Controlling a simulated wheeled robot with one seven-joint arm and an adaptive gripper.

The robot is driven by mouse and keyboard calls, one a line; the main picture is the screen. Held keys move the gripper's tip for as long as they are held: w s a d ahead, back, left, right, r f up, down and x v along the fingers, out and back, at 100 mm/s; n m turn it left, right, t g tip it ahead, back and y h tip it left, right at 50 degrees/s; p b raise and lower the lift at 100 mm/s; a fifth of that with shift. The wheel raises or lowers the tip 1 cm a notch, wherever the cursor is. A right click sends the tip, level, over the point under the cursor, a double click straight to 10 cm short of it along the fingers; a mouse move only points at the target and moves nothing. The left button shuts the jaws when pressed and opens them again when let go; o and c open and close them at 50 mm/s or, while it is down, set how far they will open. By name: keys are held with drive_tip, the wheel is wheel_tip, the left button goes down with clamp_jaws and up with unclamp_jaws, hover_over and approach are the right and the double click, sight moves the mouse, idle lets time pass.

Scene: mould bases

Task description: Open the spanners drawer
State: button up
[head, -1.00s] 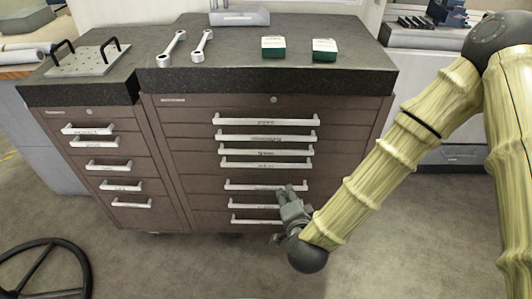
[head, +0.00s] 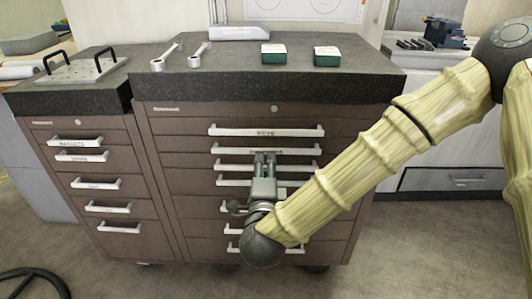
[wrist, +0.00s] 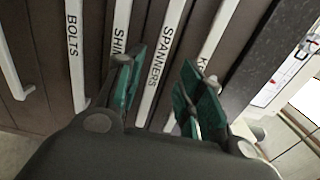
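The spanners drawer is the second from the top in the brown right-hand cabinet, and its pale bar handle (head: 298,152) is labelled. In the wrist view the SPANNERS handle (wrist: 172,38) runs between my two fingers. The drawer front looks flush with its neighbours. In the wrist view my gripper (wrist: 162,66) is open, with green pads on both sides of the handle. I cannot tell whether the pads touch it.
The keys handle (head: 266,131) is just above; the shims handle (wrist: 119,28) and bolts handle (wrist: 72,55) are below. A dark worktop (head: 220,88) overhangs the drawers, bearing two spanners and two green boxes (head: 327,55). A smaller drawer cabinet (head: 68,200) adjoins at left.

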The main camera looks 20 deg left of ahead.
sight(266, 152)
drive_tip(key=shift+x, duration=3.6)
drive_tip(key=shift+f, duration=0.1)
drive_tip(key=shift+c, duration=0.5)
clamp_jaws()
